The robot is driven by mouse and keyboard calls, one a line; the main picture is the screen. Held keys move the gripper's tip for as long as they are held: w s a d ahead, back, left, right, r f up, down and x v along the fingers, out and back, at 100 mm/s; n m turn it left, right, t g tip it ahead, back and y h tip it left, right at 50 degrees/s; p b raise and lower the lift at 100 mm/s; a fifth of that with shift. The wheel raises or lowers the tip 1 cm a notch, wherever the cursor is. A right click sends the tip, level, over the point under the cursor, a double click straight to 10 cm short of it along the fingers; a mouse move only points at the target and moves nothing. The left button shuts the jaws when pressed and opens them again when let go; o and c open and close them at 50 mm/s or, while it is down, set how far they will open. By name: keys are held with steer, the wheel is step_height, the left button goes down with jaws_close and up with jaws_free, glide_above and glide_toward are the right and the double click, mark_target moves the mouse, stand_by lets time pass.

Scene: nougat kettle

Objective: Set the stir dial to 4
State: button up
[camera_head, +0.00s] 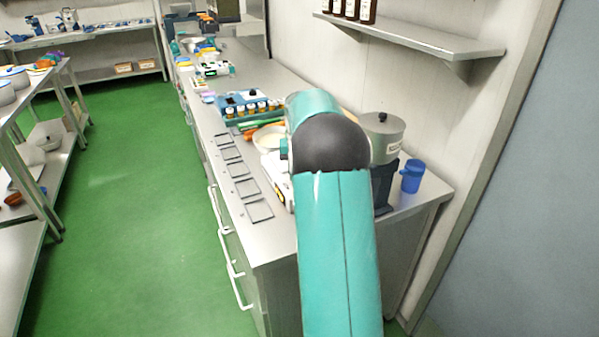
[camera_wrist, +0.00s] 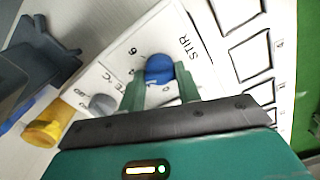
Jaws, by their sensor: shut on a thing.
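The stir dial (camera_wrist: 159,69) is a blue round knob on a white panel (camera_wrist: 142,42) printed "STIR" and several numbers, seen in the wrist view. My gripper (camera_wrist: 160,88) has its two green fingers on either side of the knob and is shut on it. The numbers 6 and 4 show to the left of the knob; I cannot tell which one its pointer meets. In the head view my arm hides the dial and the gripper. A grey kettle (camera_head: 381,136) stands right of my arm on the steel counter (camera_head: 285,228).
A grey knob (camera_wrist: 101,103) beside "°C" and a yellow cylinder (camera_wrist: 46,128) are left of the dial. Dark square outlines (camera_head: 245,188) line the counter's left side. A blue cup (camera_head: 412,175) stands near its right edge. A wall shelf (camera_head: 420,38) holds brown bottles.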

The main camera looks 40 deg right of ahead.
steer(key=o, duration=1)
steer(key=shift+r, duration=0.1)
step_height(320, 180, up, 14)
steer(key=shift+f, duration=0.2)
